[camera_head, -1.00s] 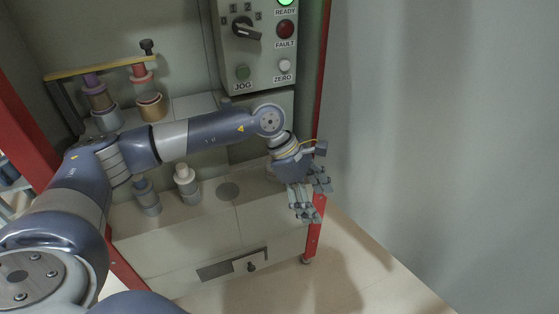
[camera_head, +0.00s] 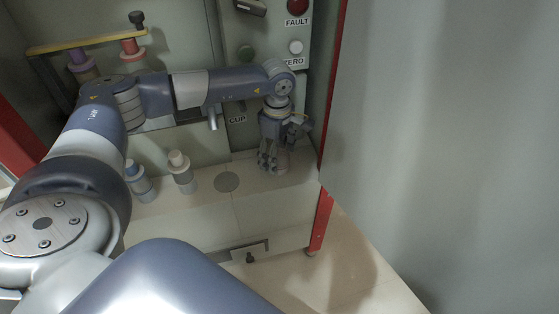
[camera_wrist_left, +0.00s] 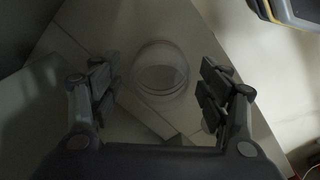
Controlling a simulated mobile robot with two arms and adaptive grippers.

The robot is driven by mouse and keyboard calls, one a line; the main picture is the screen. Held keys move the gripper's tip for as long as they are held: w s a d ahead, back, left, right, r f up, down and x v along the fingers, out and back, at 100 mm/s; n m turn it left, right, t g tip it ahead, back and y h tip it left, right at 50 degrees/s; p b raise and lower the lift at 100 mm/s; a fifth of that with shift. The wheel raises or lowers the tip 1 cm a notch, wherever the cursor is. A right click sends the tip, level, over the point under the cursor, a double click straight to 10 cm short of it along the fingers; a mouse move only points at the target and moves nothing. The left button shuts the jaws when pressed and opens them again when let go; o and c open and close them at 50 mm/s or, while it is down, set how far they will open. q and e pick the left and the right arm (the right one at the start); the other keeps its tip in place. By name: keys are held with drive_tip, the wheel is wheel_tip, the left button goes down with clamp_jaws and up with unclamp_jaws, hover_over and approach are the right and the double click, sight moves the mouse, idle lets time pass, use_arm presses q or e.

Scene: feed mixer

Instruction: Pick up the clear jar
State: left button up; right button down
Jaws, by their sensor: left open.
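The clear jar (camera_wrist_left: 161,70) shows in the left wrist view as a round see-through vessel on the pale counter, seen from above, between and just beyond the open fingers. In the head view the jar (camera_head: 279,160) is faint and mostly hidden behind my gripper at the right end of the counter. My left gripper (camera_head: 271,164) points down over it, and its fingers (camera_wrist_left: 160,95) are apart with nothing held between them. I cannot tell from these views whether a finger touches the jar. My right gripper is not in view.
A control panel (camera_head: 268,45) is behind. A red post (camera_head: 320,221) and grey wall (camera_head: 430,130) bound the right side.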

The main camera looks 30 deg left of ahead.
use_arm(q)
drive_tip(key=shift+f, duration=0.2)
drive_tip(key=c, duration=1.2)
drive_tip(key=shift+o, duration=0.2)
drive_tip(key=shift+r, duration=0.1)
